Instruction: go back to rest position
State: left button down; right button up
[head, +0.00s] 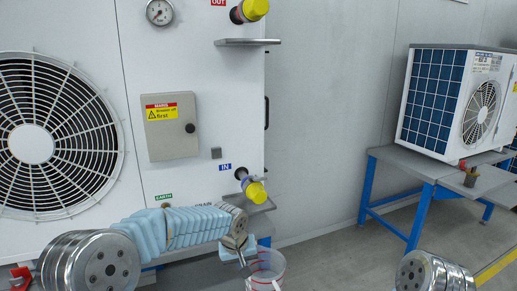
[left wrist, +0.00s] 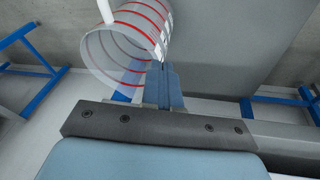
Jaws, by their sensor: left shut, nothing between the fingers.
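My left arm reaches in from the lower left in the head view, with light blue covers. My left gripper (head: 242,260) is at its end, below the lower port marked IN, just left of a clear bucket with red rings (head: 268,272). In the left wrist view the left gripper's blue fingers (left wrist: 166,82) are together and empty. The bucket (left wrist: 122,48) appears close beyond the fingertips there; I cannot tell whether they touch it. Of my right arm only a round metal joint shows at the bottom right of the head view; its gripper is out of view.
A white pump unit (head: 220,110) with a fan, gauge and grey box (head: 170,125) stands close in front. Yellow caps sit on its OUT port (head: 250,10) and IN port (head: 256,193). A second unit (head: 425,100) stands on a blue-legged table (head: 430,172) at right. Floor between is clear.

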pick_arm(q)
jog(key=shift+g+h, duration=0.6)
jog(key=shift+g, duration=0.2)
jog(key=s+a+f, duration=0.1)
jog(key=s+f, duration=0.1)
jog(key=f, duration=0.3)
jog(key=s+a+f, duration=0.1)
jog(key=s+f, duration=0.1)
jog(key=f, duration=0.2)
jog(key=s+a+f, duration=0.1)
jog(key=s+f, duration=0.1)
jog(key=f, duration=0.3)
jog(key=shift+a+f, duration=0.25)
jog(key=shift+f, duration=0.1)
jog(key=s+a+f+n, duration=0.1)
jog(key=s+a+f, duration=0.1)
jog(key=s+f, duration=0.5)
jog(key=s+a+f+g+h, duration=0.15)
jog(key=s+f, duration=0.25)
jog(key=s, duration=0.7)
jog(key=s+a+f+n, duration=0.1)
jog(key=s+a+f, duration=0.3)
jog(key=s, duration=0.5)
jog(key=w+d+m, duration=0.1)
jog(key=d, duration=0.1)
jog(key=w+d+r+m, duration=0.1)
jog(key=w+d, duration=0.1)
jog(key=shift+w+d+t, duration=0.1)
jog(key=shift+d+t, duration=0.1)
jog(key=shift+t, duration=0.15)
